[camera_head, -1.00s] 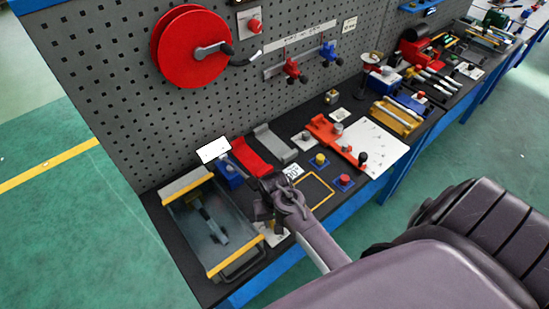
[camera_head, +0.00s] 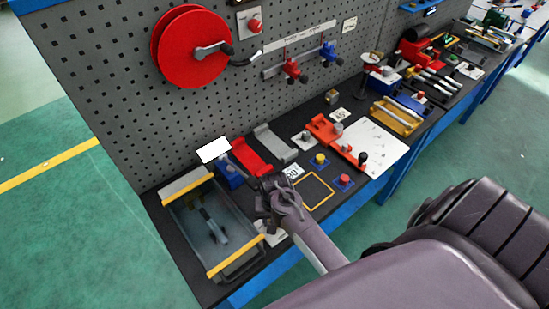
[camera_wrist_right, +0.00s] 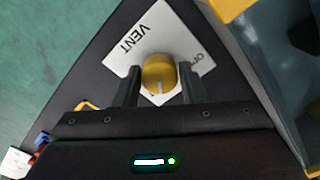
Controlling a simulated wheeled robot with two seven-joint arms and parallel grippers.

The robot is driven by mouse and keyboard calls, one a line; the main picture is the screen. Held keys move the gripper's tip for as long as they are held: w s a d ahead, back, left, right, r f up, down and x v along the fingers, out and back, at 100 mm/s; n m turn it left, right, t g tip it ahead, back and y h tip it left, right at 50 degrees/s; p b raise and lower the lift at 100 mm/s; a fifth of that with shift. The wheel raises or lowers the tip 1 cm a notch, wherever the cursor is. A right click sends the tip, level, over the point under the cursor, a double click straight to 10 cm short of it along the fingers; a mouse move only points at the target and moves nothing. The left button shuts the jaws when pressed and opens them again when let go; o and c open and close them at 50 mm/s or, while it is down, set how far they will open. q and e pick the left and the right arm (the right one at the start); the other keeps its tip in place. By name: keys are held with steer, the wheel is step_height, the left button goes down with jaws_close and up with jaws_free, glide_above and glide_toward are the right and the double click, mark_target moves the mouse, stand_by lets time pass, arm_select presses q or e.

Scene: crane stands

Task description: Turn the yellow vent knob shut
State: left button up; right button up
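A pale line on the knob points down in the right wrist view, towards my gripper. My right gripper (camera_wrist_right: 160,88) is open, with one finger on each side of the knob; a small gap seems to show on both sides. In the head view, my right gripper (camera_head: 264,201) hides the knob, and part of the white plate (camera_head: 273,233) shows below it. My left gripper is not in view.
A grey tray with yellow edges (camera_head: 185,187) stands close to the left of my right gripper. A blue block (camera_head: 230,176) and a red holder (camera_head: 252,157) are behind it. A yellow-outlined square (camera_head: 318,192) and small yellow and red buttons lie to its right.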

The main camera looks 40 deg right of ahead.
steer(key=o, duration=0.4)
steer(key=shift+c, duration=0.2)
steer(key=shift+r+b, duration=0.9)
steer(key=shift+r, duration=3)
